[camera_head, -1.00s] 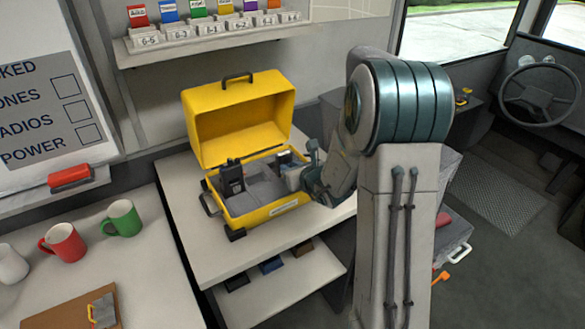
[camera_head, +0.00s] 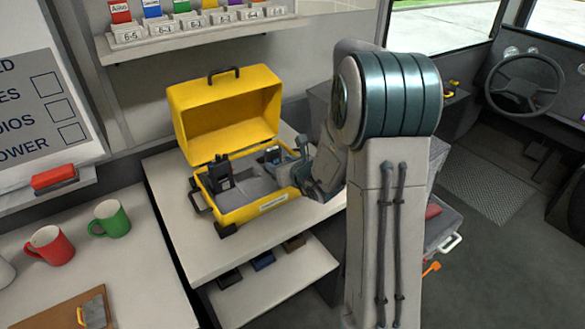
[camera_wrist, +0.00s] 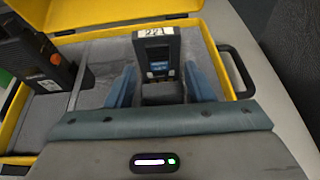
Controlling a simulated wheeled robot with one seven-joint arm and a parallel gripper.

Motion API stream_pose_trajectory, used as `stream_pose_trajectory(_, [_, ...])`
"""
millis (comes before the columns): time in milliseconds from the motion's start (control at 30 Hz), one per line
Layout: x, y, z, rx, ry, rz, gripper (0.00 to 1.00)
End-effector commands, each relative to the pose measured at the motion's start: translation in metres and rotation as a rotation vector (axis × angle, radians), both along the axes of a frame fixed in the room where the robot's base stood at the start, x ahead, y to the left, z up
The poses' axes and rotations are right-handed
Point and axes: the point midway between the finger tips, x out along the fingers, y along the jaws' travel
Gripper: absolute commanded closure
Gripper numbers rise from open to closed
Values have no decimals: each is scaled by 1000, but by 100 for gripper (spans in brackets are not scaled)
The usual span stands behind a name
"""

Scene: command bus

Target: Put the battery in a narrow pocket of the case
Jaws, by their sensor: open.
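The battery (camera_wrist: 156,52) is dark with a blue edge and a white "221" label in the wrist view. It stands in the grey foam at the far side of the open yellow case (camera_wrist: 222,68). Its lower end is hidden, so I cannot tell how deep it sits. My gripper (camera_wrist: 160,72) is open, with one blue finger on each side of the battery and visible gaps. In the head view the battery (camera_head: 272,155) shows at the case's right part, and my gripper (camera_head: 295,170) reaches in from the right. The case (camera_head: 250,214) has its lid up.
A black radio (camera_head: 221,173) stands in the left part of the case, also large at left in the wrist view (camera_wrist: 35,58). The case sits on a pale counter (camera_head: 190,256). A shelf below holds several small dark blocks. Red (camera_head: 50,246) and green (camera_head: 110,218) mugs stand left.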

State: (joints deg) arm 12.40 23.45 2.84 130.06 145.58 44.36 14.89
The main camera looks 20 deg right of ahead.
Motion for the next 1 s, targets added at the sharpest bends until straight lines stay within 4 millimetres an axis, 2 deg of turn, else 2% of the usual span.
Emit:
stream_pose_trajectory(633, [-97, -28, 41, -1, -3, -1, 52])
stream_pose_trajectory(800, [-112, -32, 48, -1, -2, -1, 52])
stream_pose_trajectory(1000, [-118, -34, 50, 1, -1, -1, 52])
